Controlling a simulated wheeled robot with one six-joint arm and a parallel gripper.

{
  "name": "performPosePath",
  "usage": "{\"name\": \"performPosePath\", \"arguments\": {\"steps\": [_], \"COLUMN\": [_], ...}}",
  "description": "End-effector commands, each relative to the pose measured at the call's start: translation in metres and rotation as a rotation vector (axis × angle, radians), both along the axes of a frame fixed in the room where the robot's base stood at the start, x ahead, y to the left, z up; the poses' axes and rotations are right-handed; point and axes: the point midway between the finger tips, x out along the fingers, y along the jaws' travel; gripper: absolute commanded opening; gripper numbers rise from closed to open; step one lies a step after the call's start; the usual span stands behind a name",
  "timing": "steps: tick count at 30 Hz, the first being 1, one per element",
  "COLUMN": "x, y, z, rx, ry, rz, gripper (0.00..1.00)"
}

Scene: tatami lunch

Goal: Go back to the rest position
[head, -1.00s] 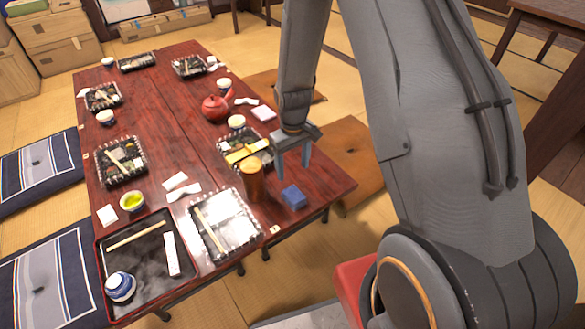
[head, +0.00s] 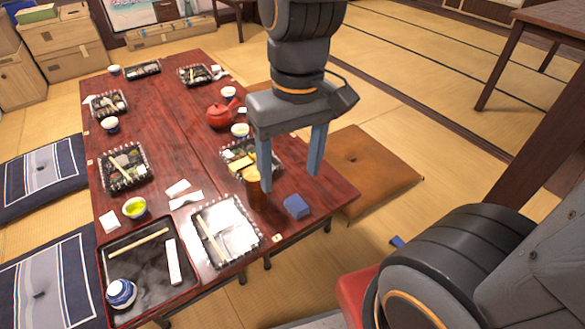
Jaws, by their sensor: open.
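My gripper (head: 291,180) is open and empty, with its two blue-grey fingers pointing down. It hangs in front of the right side of the low red-brown table (head: 170,90) as seen from the head. Its left finger partly covers a brown cup (head: 253,191) on the table. A blue block-like item (head: 296,206) lies near the table's right corner, below the right finger in the picture. The upper part of my arm is out of the frame at the top.
Lunch trays, cups and a red teapot (head: 221,115) crowd the table. A black tray (head: 150,268) holds a blue-and-white cup (head: 121,292). A brown cushion (head: 372,172) lies right of the table. A dark wooden table (head: 558,30) stands at the upper right. Open tatami (head: 420,90) lies between.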

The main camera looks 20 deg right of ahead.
Motion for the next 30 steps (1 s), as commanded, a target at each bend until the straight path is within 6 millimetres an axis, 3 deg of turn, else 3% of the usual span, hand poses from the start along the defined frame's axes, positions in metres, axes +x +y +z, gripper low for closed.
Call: {"name": "performPosePath", "arguments": {"steps": [5, 17, 30], "x": [-0.013, -0.013, -0.011], "y": [0.0, 0.0, -0.047], "z": [0.004, 0.004, 0.06], "rx": [0.003, 0.003, -0.031], "ry": [0.001, 0.001, 0.007], "rz": [-0.003, -0.003, -0.138], "gripper": [0.63, 0.63, 0.63]}}
